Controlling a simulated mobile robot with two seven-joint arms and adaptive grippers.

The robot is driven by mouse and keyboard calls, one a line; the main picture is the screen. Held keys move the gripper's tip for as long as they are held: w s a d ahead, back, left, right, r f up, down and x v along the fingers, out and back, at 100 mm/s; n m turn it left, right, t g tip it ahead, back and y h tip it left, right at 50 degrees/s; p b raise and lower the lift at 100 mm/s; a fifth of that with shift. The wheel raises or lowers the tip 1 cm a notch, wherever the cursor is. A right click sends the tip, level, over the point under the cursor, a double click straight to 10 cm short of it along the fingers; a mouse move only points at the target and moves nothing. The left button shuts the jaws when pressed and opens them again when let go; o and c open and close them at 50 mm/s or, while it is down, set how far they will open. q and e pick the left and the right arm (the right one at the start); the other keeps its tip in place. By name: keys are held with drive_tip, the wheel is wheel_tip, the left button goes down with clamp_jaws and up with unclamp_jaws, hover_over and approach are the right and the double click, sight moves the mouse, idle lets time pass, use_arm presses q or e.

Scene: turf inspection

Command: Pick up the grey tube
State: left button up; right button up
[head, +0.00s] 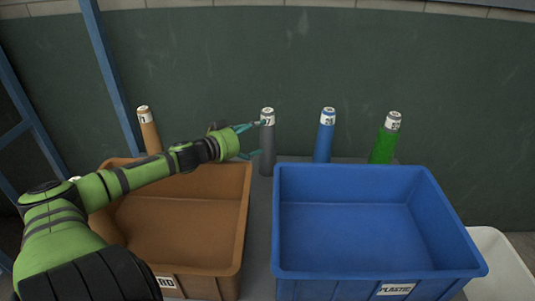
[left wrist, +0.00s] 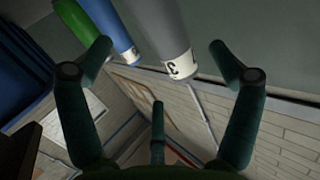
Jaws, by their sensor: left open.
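The grey tube (head: 267,145) stands upright behind the bins in the head view, with a white numbered label near its top. My left gripper (head: 250,140) reaches it from the left, fingers open, one finger near the label and one lower down. In the left wrist view the grey tube (left wrist: 165,35) comes in from the top, between the spread fingers of the left gripper (left wrist: 160,75). I cannot tell whether any finger touches it. My right gripper is not in view.
An orange tube (head: 149,132), a blue tube (head: 324,138) and a green tube (head: 385,140) stand in the same row. A brown bin (head: 247,215) and a blue bin (head: 375,265) stand in front. A white container (head: 500,265) is at the right. A dark green wall (head: 300,50) rises behind.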

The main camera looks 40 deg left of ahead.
sight(265, 130)
use_arm(q)
drive_tip(key=shift+w, duration=0.7)
drive_tip(key=shift+w+f+b, duration=0.1)
drive_tip(key=shift+w+b, duration=0.2)
drive_tip(key=shift+w, duration=0.85)
drive_tip(key=shift+w+d+f, duration=0.1)
drive_tip(key=shift+w+f, duration=0.05)
drive_tip(key=shift+w, duration=0.45)
drive_tip(key=shift+w+f, duration=0.1)
drive_tip(key=shift+w, duration=0.5)
drive_tip(key=shift+w+d+f+p, duration=0.1)
drive_tip(key=shift+w+f+p, duration=0.1)
drive_tip(key=shift+w+p, duration=0.15)
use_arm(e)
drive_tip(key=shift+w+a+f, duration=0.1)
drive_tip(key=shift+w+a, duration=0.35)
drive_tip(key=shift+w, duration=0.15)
